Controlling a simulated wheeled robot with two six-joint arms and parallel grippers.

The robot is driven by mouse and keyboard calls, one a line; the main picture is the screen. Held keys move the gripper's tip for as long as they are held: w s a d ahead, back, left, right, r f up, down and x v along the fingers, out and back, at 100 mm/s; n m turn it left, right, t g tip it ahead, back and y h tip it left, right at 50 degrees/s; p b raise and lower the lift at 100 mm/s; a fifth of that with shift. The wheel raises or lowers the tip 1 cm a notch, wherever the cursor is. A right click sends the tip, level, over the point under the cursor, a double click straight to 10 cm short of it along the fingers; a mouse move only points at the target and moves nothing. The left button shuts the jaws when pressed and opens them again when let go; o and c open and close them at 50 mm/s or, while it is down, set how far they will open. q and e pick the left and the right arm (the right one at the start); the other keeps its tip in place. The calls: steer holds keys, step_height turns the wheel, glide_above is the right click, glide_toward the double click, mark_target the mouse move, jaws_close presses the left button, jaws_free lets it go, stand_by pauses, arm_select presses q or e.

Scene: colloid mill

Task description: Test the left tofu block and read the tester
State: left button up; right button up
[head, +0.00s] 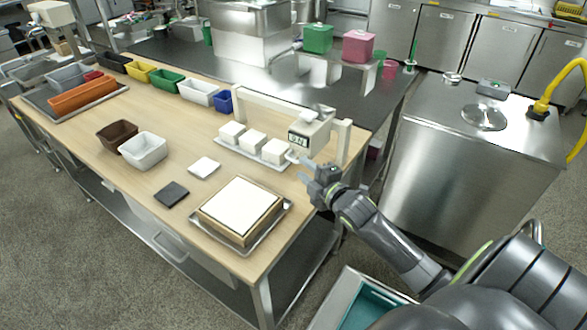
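Three white tofu blocks stand in a row on a shallow metal tray (239,149) on the wooden table. The left tofu block (232,132) is at the far left end, the middle block (252,142) beside it, and the right block (275,151) closest to my arm. The tester (310,132), a white box with a small dark display, is by a pale frame (343,142) behind the blocks; its digits are too small to read surely. My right gripper (299,167) is beside the right block, below the tester, its fingers apart and apparently empty. My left gripper is out of view.
A tray with a large white slab (240,205) lies near the front edge. A white square (204,167), a dark square (171,194), and brown (117,136) and white (143,150) bins are to the left. Coloured bins line the back. A steel cabinet (470,150) stands right.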

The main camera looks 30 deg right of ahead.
mark_target(294, 161)
steer(key=shift+w+f+b, duration=0.15)
steer(key=shift+w+b, duration=0.65)
steer(key=shift+w, duration=0.7)
steer(key=shift+w+f+b, duration=0.1)
steer(key=shift+w+b, duration=0.65)
steer(key=shift+w, duration=0.75)
steer(key=shift+c, duration=0.2)
steer(key=shift+s, duration=0.1)
jaws_close()
steer(key=shift+f, duration=0.1)
